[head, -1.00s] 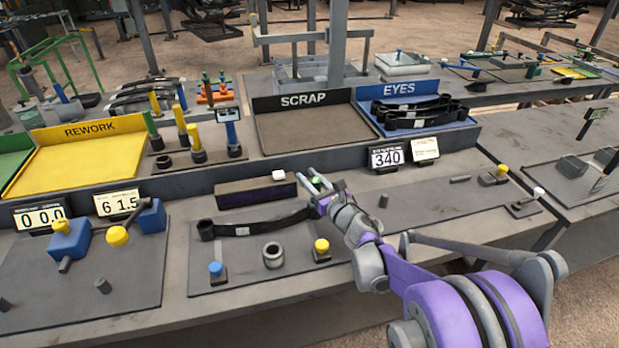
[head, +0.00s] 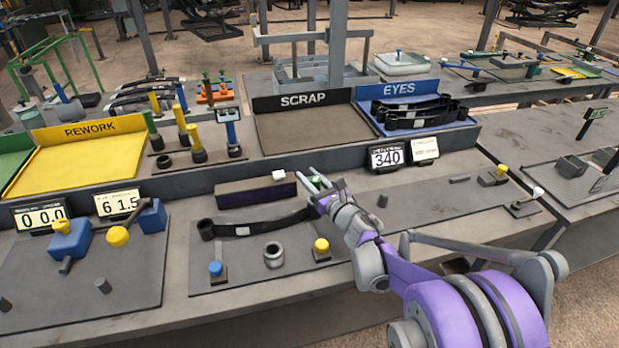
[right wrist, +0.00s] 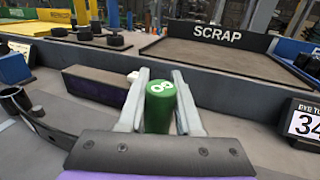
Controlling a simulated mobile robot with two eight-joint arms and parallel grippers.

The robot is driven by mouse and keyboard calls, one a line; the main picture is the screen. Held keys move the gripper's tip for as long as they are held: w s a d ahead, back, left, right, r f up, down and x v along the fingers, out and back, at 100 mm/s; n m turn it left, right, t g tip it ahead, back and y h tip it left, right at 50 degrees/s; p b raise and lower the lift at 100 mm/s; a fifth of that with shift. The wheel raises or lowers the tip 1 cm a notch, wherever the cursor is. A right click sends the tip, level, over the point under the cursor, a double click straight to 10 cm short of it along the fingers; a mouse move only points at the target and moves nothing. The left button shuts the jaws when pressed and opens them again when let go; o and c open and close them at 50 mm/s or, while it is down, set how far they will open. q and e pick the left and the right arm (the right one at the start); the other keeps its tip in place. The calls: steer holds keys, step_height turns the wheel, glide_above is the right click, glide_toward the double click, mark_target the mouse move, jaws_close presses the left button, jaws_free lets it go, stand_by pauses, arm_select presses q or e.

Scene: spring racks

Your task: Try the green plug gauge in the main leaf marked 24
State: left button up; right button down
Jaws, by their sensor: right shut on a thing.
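My right gripper (head: 314,178) is shut on a green plug gauge (right wrist: 159,106), with a finger on each side. The gauge's rounded top carries a pale mark like an 8; its lower end is hidden. A dark curved leaf (head: 262,224) lies on the grey bench mat, its open eye (head: 206,229) at the left end. A small white label sits on the leaf, too small to read. The gripper is above the leaf's right end in the head view. The leaf's eye (right wrist: 14,100) shows at the left of the right wrist view. My left gripper is out of view.
A dark box (head: 256,192) stands behind the leaf. A grey ring (head: 273,254), a blue-topped piece (head: 216,271) and a yellow-topped piece (head: 321,250) stand in front. The scrap tray (head: 315,130) and blue eyes tray (head: 433,127) are behind; a 340 display (head: 387,158) stands to the right.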

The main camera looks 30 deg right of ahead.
steer(key=shift+r+p, duration=1.95)
steer(key=shift+r, duration=0.9)
step_height(320, 180, up, 4)
steer(key=p, duration=0.2)
steer(key=shift+p, duration=0.3)
